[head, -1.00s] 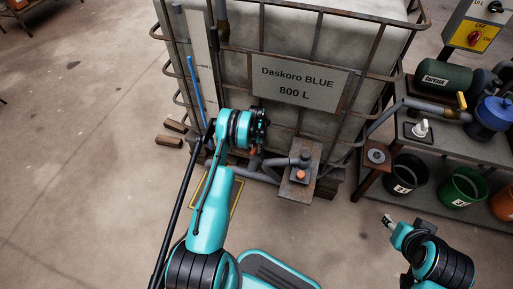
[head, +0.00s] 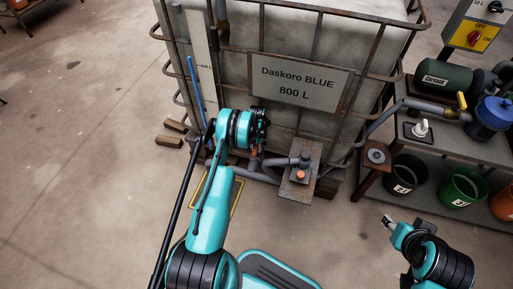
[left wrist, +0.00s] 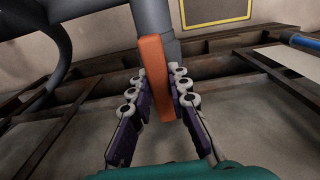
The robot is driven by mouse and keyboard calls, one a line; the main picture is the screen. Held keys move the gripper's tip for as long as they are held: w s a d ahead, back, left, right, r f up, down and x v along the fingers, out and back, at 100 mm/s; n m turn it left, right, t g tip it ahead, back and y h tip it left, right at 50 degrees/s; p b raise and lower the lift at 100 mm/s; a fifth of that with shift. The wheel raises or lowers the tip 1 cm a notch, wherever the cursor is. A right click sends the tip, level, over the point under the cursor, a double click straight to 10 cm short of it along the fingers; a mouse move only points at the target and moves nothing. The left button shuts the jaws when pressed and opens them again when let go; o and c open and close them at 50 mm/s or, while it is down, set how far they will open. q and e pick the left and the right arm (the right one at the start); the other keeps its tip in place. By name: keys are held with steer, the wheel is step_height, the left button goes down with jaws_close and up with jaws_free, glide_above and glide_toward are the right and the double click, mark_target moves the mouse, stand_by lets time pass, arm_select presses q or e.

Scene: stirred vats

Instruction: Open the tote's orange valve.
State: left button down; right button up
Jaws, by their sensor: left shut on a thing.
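The tote (head: 330,45) is a large pale tank in a rusty metal cage, with a sign reading "Daskoro BLUE 800 L". Its orange valve handle (left wrist: 154,75) shows in the left wrist view as an upright orange lever beside a grey pipe. My left gripper (left wrist: 160,92) is shut on the lever, one finger on each side. In the head view my left arm's wrist mostly hides the gripper and the valve (head: 253,151). My right arm is at the lower right of the head view; its gripper (head: 388,221) is small, away from the tote, and its jaw state is unclear.
A grey pipe fitting with an orange part (head: 300,175) stands on a small stand right of the valve. A bench (head: 440,140) at the right holds a green motor (head: 443,76) and a blue pump (head: 493,113). Buckets (head: 464,187) stand below it.

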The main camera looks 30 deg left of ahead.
mark_target(256, 146)
arm_select(q)
steer(key=c, duration=1.4)
jaws_free()
step_height(256, 146, up, 12)
